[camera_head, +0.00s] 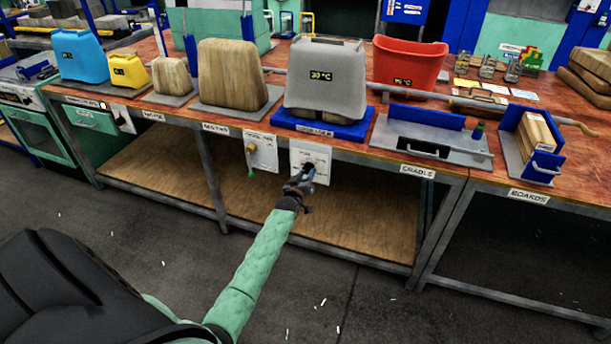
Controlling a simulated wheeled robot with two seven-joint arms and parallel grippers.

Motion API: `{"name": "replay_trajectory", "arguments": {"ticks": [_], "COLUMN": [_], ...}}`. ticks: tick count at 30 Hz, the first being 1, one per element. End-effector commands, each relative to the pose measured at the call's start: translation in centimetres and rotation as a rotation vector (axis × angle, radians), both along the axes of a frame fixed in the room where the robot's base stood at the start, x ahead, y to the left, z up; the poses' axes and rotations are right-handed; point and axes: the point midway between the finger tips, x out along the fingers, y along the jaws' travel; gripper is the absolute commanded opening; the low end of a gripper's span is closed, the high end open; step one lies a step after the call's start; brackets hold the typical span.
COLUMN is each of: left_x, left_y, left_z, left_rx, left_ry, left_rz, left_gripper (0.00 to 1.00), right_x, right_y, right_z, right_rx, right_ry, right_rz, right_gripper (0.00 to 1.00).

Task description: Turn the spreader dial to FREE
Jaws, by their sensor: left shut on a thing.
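A white dial panel (316,160) hangs on the bench's front edge, below the grey block marked 20 °C (325,80). My left gripper (305,176) reaches up from below to the lower part of this panel and is shut on the dial there. The gripper covers most of the dial, so its pointer and setting cannot be read. The panel's print is too small to read. A second white panel (265,150) with a brass-coloured knob (250,150) is just to the left. My right gripper is not in view.
The bench top carries a wooden block (232,72), a red bin (408,60), a grey cradle plate (430,143) and a blue board holder (546,163). A wooden lower shelf (345,225) lies behind my forearm. The floor in front is open, with small white scraps.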

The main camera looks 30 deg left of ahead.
Motion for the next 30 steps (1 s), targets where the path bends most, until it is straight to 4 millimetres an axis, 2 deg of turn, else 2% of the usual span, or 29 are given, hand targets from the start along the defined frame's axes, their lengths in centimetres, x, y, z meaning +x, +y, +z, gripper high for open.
{"name": "replay_trajectory", "arguments": {"ticks": [15,30], "left_x": [-0.1,-0.1], "left_y": [-0.1,-0.2], "left_z": [-0.2,-0.1], "left_rx": [-0.410,-0.551], "left_ry": [-0.096,-0.129], "left_rz": [0.001,0.000], "left_gripper": [0.15,0.15], "right_x": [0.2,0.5], "right_y": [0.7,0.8], "right_z": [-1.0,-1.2], "right_rx": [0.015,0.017], "right_ry": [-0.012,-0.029], "right_rz": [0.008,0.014], "right_gripper": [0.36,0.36]}}
